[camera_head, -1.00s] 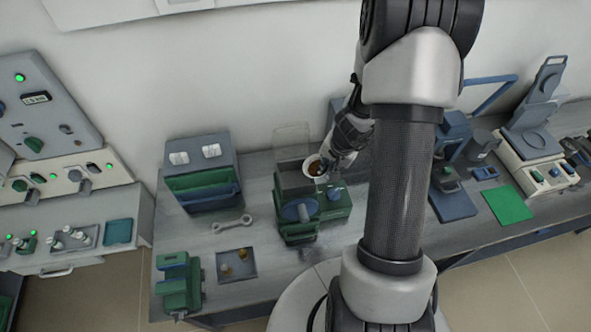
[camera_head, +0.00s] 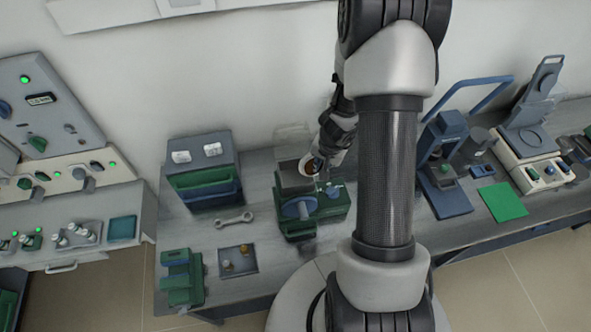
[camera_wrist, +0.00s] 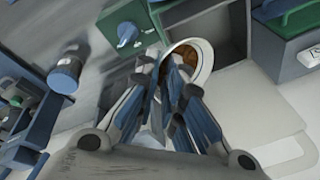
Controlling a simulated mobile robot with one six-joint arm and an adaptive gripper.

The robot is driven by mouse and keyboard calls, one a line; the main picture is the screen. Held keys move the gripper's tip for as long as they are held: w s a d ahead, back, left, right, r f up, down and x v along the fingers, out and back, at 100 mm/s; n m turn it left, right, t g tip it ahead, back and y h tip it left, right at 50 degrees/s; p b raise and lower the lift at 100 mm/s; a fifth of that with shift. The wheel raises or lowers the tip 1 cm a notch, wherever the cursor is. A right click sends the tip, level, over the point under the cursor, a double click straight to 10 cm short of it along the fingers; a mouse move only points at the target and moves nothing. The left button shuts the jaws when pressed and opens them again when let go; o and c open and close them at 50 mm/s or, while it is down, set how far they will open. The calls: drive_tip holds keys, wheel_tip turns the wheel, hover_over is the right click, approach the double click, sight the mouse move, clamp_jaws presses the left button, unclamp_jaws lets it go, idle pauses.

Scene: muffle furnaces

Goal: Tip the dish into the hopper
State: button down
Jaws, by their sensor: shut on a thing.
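A small white dish (camera_head: 309,166) with brown contents is held by my gripper (camera_head: 318,159), tilted, its open side facing left over the right part of the hopper. In the wrist view the dish (camera_wrist: 202,55) shows just beyond the fingertips (camera_wrist: 172,66), which are closed at its rim. The hopper (camera_head: 292,181) is a grey box on the green machine (camera_head: 325,208), with a clear raised plate (camera_head: 292,138) behind it. Its inside is partly hidden by the dish and gripper. I cannot tell whether any contents have fallen.
A blue handwheel (camera_head: 298,208) and a small blue knob (camera_head: 333,190) sit on the machine. A wrench (camera_head: 234,220) and a small tray (camera_head: 249,266) lie to the left. A grey and green box (camera_head: 203,170) stands further left.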

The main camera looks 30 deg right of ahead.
drive_tip(key=shift+w+a+r+g+h+p, duration=0.25)
drive_tip(key=shift+a+r+h+p, duration=0.3)
drive_tip(key=shift+p, duration=2.45)
drive_tip(key=shift+w+a+r+g+h+p, duration=0.2)
drive_tip(key=shift+h+p, duration=0.25)
drive_tip(key=shift+p, duration=0.7)
drive_tip(key=shift+a+r+g+h, duration=0.1)
drive_tip(key=shift+g+h, duration=0.15)
drive_tip(key=shift+h, duration=0.15)
drive_tip(key=shift+w+a+r+n+g+h, duration=0.2)
drive_tip(key=shift+a+r+n+g+h, duration=0.15)
drive_tip(key=shift+h, duration=0.35)
drive_tip(key=shift+w+a+r+g+h, duration=0.25)
drive_tip(key=shift+a+g+h, duration=0.2)
drive_tip(key=shift+h, duration=0.15)
